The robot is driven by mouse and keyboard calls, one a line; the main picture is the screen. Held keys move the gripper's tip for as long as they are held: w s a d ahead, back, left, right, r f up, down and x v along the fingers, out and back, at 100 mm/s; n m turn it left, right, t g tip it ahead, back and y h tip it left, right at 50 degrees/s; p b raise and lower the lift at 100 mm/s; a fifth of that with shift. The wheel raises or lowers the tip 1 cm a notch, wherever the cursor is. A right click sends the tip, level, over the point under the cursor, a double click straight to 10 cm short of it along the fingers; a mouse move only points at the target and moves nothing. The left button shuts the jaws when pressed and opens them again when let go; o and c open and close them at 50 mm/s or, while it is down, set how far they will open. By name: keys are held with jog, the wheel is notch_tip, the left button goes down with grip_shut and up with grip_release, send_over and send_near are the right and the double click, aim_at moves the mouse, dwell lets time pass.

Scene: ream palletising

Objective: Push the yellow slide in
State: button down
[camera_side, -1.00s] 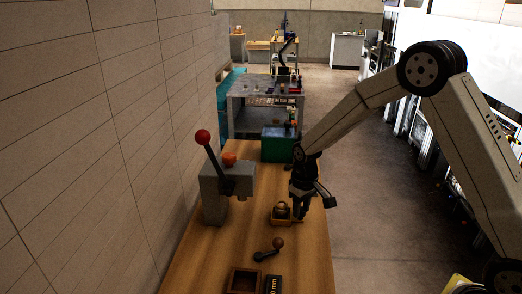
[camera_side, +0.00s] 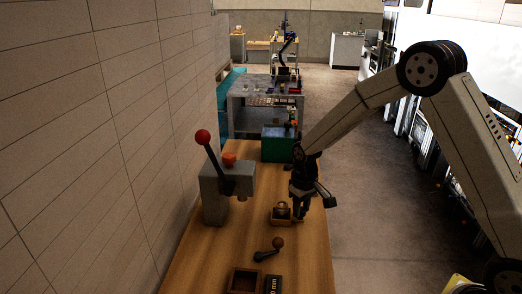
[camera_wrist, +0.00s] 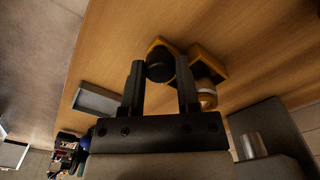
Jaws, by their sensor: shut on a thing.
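The yellow slide (camera_wrist: 157,43) shows in the wrist view as a yellow edge behind a black round knob (camera_wrist: 160,66). My gripper (camera_wrist: 161,70) has one finger on each side of that knob and is shut on it. A yellow block (camera_wrist: 218,64) with a brass-coloured cylinder (camera_wrist: 207,94) sits just right of the slide. In the side view, my gripper (camera_side: 298,213) is low over the bench, at the right side of the small yellow block (camera_side: 281,219). The slide is mostly hidden by my fingers there, so how far in it sits cannot be told.
A grey press (camera_side: 214,195) with a red-knobbed lever stands left of the block. A small crank handle (camera_side: 266,254), an open wooden box (camera_side: 244,281) and a dark labelled block (camera_side: 273,285) lie nearer the front. A green box (camera_side: 278,146) stands behind.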

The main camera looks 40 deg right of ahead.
aim_at(274, 216)
jog(key=shift+w+a+r, duration=0.1)
jog(key=shift+w+a, duration=2.55)
jog(key=shift+w, duration=0.05)
jog(key=shift+c, duration=1.6)
grip_release()
notch_tip(274, 216, up, 8)
